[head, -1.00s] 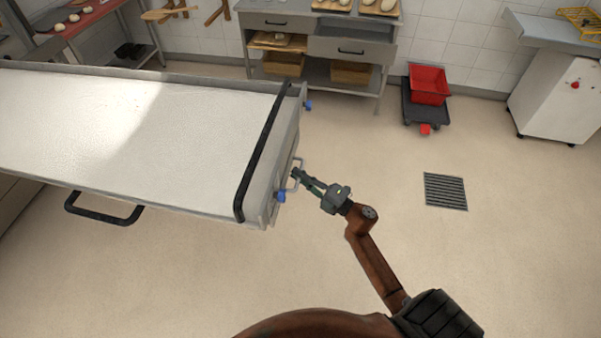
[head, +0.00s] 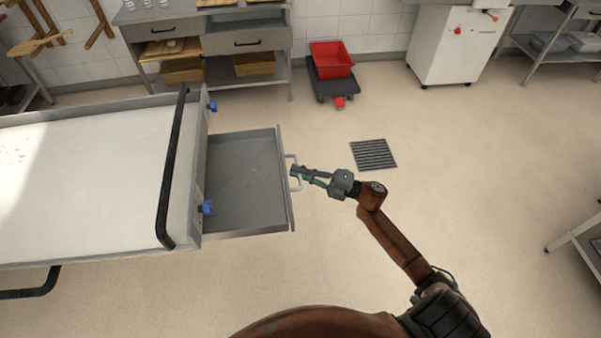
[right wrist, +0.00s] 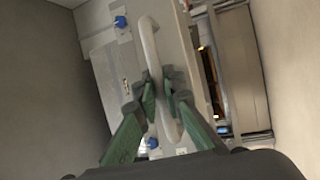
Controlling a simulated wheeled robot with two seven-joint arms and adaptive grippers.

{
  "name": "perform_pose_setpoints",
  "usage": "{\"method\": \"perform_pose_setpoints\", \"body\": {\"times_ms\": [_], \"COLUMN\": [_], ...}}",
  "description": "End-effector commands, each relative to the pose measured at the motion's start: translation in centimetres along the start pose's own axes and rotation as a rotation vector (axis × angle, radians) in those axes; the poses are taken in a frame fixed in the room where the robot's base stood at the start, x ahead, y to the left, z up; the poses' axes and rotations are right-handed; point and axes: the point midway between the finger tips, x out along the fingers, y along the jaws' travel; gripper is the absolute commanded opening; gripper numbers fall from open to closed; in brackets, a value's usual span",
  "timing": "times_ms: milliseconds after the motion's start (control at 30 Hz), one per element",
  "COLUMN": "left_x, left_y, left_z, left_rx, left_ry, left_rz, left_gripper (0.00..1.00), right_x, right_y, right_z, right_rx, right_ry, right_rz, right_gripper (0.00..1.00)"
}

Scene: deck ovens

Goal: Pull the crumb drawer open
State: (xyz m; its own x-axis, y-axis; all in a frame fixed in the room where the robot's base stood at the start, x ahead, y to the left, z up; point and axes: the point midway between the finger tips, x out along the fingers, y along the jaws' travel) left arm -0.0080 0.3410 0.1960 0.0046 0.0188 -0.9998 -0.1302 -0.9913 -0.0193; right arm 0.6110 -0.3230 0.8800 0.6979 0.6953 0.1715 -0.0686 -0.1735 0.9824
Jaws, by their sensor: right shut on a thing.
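The crumb drawer (head: 228,215) is a grey metal tray that stands well out from the end of the long white-topped loader table (head: 90,190). Brown crumbs (head: 259,174) lie on its floor. Its light bow handle (head: 294,173) is on the right-hand front face. My right gripper (head: 297,172) is shut on the handle. In the right wrist view the handle (right wrist: 150,48) passes between the two green fingers (right wrist: 161,95). The drawer's inner end is hidden under the table. My left gripper is not in view.
A black bar (head: 174,165) and blue knobs (head: 207,208) are on the table's end. A floor drain (head: 373,154) lies right of the gripper. A red crate (head: 331,59) on a dolly stands farther back. Open floor lies to the right.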

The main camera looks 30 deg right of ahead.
Motion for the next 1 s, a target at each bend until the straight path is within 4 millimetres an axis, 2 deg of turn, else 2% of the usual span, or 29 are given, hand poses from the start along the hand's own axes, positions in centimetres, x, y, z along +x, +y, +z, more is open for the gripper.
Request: {"method": "perform_pose_setpoints", "body": {"times_ms": [400,433,667,1000], "left_x": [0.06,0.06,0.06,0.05], "left_y": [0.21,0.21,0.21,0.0], "left_z": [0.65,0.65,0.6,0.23], "left_rx": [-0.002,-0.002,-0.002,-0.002], "left_ry": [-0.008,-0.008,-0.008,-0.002], "left_rz": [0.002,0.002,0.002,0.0], "left_gripper": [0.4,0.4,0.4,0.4], "right_x": [-0.07,-0.08,-0.07,-0.35], "right_y": [-0.2,-0.2,-0.1,-0.05], "right_z": [-0.06,-0.06,-0.01,0.04], "right_rx": [0.002,0.002,0.001,0.001], "right_ry": [0.006,0.006,0.005,0.004], "right_rz": [-0.004,-0.004,-0.002,-0.002], "right_gripper": [0.0,0.1,0.26,0.27]}}
